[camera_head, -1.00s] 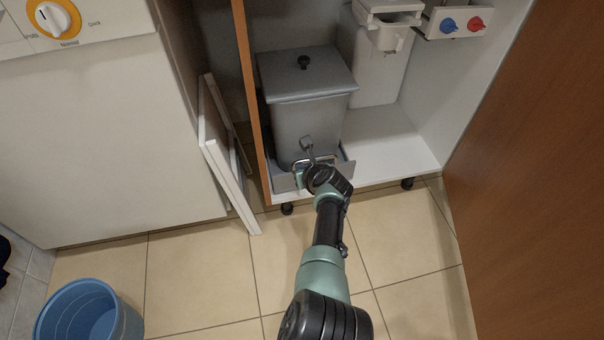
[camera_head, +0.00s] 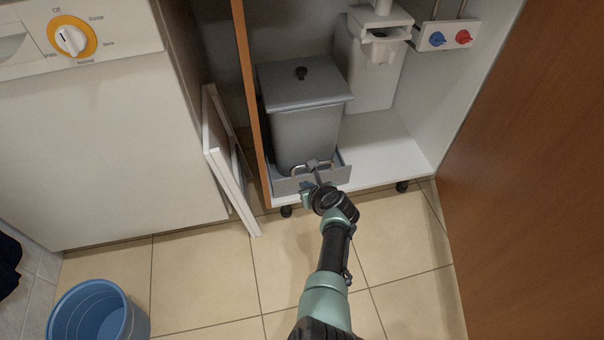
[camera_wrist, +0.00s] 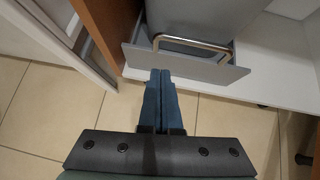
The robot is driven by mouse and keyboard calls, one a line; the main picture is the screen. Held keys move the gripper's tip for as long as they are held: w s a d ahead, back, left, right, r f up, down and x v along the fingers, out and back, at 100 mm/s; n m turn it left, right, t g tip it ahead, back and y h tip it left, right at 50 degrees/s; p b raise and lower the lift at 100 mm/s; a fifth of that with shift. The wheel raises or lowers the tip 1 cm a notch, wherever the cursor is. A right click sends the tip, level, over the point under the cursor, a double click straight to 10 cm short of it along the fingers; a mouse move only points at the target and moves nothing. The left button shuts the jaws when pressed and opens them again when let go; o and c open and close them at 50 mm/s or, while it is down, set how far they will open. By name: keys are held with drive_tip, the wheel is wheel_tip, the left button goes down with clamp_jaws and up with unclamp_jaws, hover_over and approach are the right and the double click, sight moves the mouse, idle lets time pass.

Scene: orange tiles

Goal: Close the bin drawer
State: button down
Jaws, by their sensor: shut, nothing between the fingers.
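The bin drawer (camera_head: 333,176) is a low grey tray with a metal handle at the bottom of the open cabinet. It holds a grey lidded bin (camera_head: 303,120). In the wrist view the drawer's grey front (camera_wrist: 190,66) and its curved metal handle (camera_wrist: 194,41) lie just beyond my fingers. My gripper (camera_wrist: 160,74) is shut and empty, its blue fingertips together at the lower edge of the drawer front. Whether they touch it I cannot tell. In the head view my gripper (camera_head: 314,175) is at the drawer front, partly hidden by my wrist.
The cabinet's wooden door (camera_head: 525,200) stands open at the right. A white panel (camera_head: 228,165) leans at the left beside a washing machine (camera_head: 100,140). A blue bucket (camera_head: 98,312) stands at the lower left. The tiled floor in front is clear.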

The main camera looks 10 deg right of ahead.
drive_tip(key=p+v, duration=0.7)
drive_tip(key=v, duration=0.1)
drive_tip(key=shift+s+p, duration=0.25)
drive_tip(key=shift+p, duration=0.15)
drive_tip(key=shift+f, duration=0.1)
